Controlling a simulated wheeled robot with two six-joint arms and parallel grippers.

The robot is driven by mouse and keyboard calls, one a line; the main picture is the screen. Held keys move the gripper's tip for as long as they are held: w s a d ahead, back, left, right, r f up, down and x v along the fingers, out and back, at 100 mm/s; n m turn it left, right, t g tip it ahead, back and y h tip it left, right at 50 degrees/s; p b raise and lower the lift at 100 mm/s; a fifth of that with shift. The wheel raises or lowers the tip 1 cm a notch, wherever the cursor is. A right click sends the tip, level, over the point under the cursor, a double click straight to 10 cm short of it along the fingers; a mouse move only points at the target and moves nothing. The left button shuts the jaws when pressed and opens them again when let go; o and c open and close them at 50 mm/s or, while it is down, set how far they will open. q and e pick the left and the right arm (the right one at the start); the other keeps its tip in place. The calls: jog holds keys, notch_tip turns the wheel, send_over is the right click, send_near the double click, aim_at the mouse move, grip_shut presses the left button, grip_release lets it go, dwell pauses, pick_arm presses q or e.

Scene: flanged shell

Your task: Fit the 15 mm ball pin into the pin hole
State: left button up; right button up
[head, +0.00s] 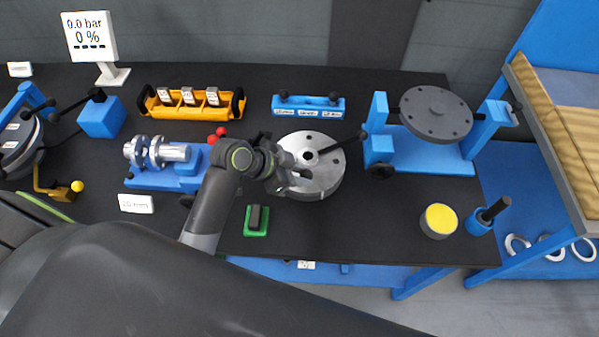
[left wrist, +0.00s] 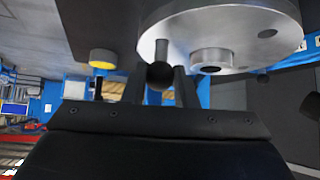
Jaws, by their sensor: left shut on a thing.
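My left gripper (head: 298,178) is at the near side of the round silver flanged shell (head: 322,178). In the left wrist view its two dark fingers (left wrist: 160,88) are shut on the ball pin (left wrist: 161,75), whose dark ball sits between the fingertips. The pin's grey shaft points up in that view, toward the shell (left wrist: 225,20). I cannot tell whether the tip is in a hole or only in front of the shell. The shell's face shows a central boss (left wrist: 211,60) and a smaller hole (left wrist: 267,33). My right gripper is not in view.
A blue stand with a grey disc (head: 436,114) is right of the shell. A yellow-topped cylinder (head: 439,221) and a blue holder with a black handle (head: 480,225) stand near the right edge. A green block (head: 256,231) lies in front. An orange tray (head: 190,111) is behind.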

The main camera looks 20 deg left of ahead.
pick_arm(q)
jog(key=shift+f+b, duration=0.55)
jog(key=shift+f, duration=0.35)
jog(key=o, duration=1.1)
jog(key=shift+a+r, duration=0.1)
jog(key=shift+b+v, duration=0.45)
jog(key=shift+v, duration=8.1)
jog(key=shift+s, duration=0.1)
jog(key=shift+a, duration=0.15)
